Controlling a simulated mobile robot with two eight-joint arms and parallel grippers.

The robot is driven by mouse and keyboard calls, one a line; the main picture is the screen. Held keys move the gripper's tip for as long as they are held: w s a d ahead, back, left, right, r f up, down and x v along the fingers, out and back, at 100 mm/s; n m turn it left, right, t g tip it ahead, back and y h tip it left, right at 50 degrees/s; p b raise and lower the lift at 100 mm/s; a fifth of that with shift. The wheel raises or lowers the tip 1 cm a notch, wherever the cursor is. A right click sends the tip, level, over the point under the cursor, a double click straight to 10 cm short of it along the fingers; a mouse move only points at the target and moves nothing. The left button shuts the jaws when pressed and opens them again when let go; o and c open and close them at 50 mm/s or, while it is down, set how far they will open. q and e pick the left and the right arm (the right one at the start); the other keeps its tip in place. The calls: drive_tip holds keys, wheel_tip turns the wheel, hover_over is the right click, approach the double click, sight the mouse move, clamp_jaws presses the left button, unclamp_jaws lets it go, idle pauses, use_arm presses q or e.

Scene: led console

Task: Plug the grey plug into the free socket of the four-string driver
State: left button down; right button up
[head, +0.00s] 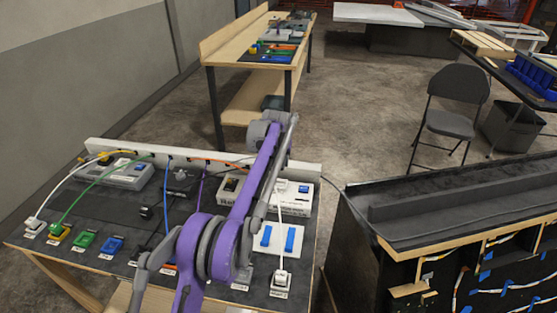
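My purple and grey arm (262,170) crosses the middle of the console bench (85,205) and hides part of it. I cannot make out fingers of either gripper. A light box (125,177) with several coloured cables stands at the back left. Another light box (300,196), partly behind my arm, stands at the back right. I cannot tell which box is the four-string driver or see its free socket. A small dark piece (146,212) lies left of the blue cable; I cannot tell if it is the grey plug.
White, yellow, green and blue connectors line the bench's front left. A white panel with two blue switches (277,238) and a white plug (281,279) are at the right. A dark unit (180,182) stands between the boxes. A dark bench (460,215) is close on the right.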

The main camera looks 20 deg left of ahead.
use_arm(q)
drive_tip(key=shift+f+b, duration=0.35)
drive_tip(key=shift+f, duration=0.35)
wheel_tip(320, 180, down, 4)
drive_tip(key=shift+f+b, duration=0.1)
drive_tip(key=shift+b, duration=1.15)
drive_tip(key=shift+f, duration=0.7)
use_arm(e)
drive_tip(key=f, duration=0.2)
drive_tip(key=s+f, duration=0.1)
drive_tip(key=f, duration=0.1)
drive_tip(key=shift+f, duration=0.3)
use_arm(q)
drive_tip(key=shift+r, duration=0.1)
use_arm(e)
drive_tip(key=shift+r, duration=0.35)
use_arm(q)
drive_tip(key=shift+f, duration=0.55)
use_arm(e)
drive_tip(key=shift+f, duration=0.15)
